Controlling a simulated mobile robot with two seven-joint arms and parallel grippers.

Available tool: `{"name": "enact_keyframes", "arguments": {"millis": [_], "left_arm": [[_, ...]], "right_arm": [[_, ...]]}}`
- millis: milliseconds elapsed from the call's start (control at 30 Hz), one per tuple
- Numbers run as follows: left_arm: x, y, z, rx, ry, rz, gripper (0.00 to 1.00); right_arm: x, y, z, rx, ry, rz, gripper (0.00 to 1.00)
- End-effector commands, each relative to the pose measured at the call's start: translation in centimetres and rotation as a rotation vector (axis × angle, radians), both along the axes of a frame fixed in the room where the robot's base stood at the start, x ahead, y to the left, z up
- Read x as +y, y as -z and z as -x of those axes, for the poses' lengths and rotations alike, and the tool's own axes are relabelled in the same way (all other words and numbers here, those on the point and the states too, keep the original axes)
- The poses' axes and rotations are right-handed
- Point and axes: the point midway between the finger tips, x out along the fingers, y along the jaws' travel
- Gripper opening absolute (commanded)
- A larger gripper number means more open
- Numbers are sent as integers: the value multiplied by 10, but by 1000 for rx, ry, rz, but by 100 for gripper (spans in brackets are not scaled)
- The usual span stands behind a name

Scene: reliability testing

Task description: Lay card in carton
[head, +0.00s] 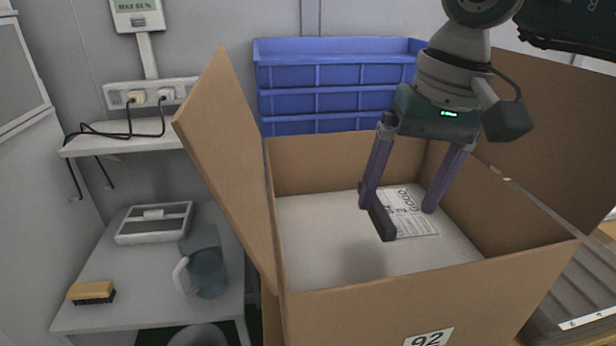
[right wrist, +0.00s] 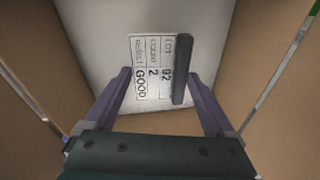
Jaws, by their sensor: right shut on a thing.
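The open brown carton (head: 370,312) stands in the middle of the head view, with a pale floor inside and a "92" label on its front. My right gripper (head: 398,208) points down into it. The white printed card (head: 408,205), with a dark bar along one edge, is between its purple fingers. The right wrist view shows the card (right wrist: 150,62) reading "LOT 92" and "GOOD", one finger at its edge and the other at the bar. A soft shadow lies on the carton floor below; the exact height is unclear. My left gripper is not in view.
Cardboard flaps stand up at the left (head: 225,150) and right (head: 560,130) of the carton. Blue bins (head: 335,75) stand behind. A side table at left holds a brush (head: 92,292), a grey jug (head: 207,272) and a flat device (head: 155,222). Inside, the carton floor looks clear around the card.

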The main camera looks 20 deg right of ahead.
Motion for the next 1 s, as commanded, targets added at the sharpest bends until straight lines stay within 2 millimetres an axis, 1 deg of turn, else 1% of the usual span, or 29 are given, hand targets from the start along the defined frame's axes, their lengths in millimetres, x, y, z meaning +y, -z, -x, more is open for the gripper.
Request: {"name": "enact_keyframes", "arguments": {"millis": [133, 300, 400, 667, 1000], "left_arm": [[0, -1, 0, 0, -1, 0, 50], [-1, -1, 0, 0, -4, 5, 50], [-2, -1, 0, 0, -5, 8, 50], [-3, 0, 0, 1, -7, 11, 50], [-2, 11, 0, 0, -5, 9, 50]], "right_arm": [[0, 14, 0, 3, 1, -1, 36], [0, 41, 1, 3, 1, -1, 36], [0, 49, 0, 1, 0, 0, 36], [0, 50, 0, 0, -1, 0, 36], [0, 58, 0, -1, -1, 0, 36]]}}
